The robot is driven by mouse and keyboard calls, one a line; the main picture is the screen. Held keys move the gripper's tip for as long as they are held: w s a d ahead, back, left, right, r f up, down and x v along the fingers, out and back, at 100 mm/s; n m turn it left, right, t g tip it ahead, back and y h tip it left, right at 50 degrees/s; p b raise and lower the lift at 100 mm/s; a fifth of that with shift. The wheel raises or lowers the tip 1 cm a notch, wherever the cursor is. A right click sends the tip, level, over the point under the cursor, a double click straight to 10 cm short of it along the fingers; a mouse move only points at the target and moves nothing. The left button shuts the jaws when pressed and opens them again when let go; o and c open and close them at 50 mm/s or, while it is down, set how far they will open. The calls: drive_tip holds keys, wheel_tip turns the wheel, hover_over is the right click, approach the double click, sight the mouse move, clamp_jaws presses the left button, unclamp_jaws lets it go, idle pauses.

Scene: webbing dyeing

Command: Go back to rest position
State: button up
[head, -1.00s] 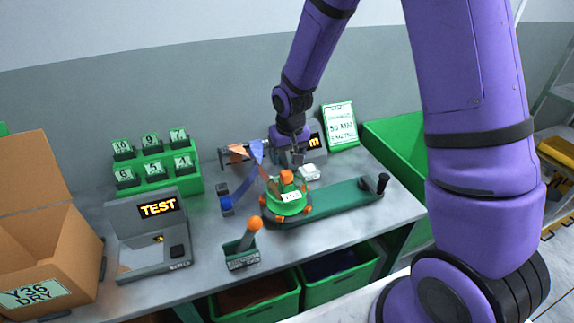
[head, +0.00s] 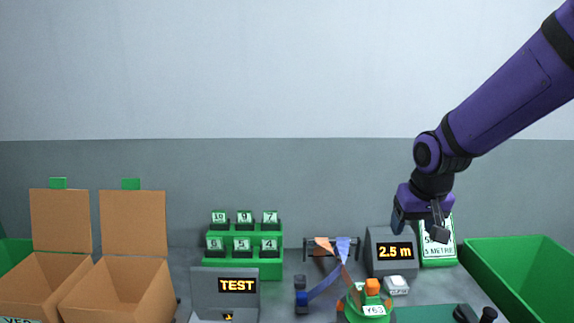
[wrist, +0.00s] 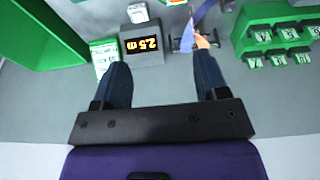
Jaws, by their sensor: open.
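My gripper (head: 418,238) is raised above the back of the bench in the head view, in front of the grey display box (head: 391,252) that reads 2.5 m. In the wrist view its two fingers (wrist: 162,85) are wide apart with nothing between them. The display box also shows in the wrist view (wrist: 143,58), beyond the fingertips. My arm reaches in from the upper right.
A green reel (head: 366,304) labelled Y63 stands on the bench with orange and blue webbing (head: 327,287). Nearby are a TEST station (head: 205,290), a green numbered rack (head: 274,264), cardboard boxes (head: 133,222) and a green bin (head: 520,262). The wall above is clear.

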drive_tip(key=s+d+r+t, duration=0.1)
drive_tip(key=s+d+r, duration=0.1)
drive_tip(key=s+r, duration=0.4)
drive_tip(key=s+d+r+t, duration=0.1)
drive_tip(key=s+r, duration=0.6)
drive_tip(key=s, duration=0.8)
drive_tip(key=shift+s+d, duration=0.2)
drive_tip(key=shift+d, duration=0.15)
idle(0.9)
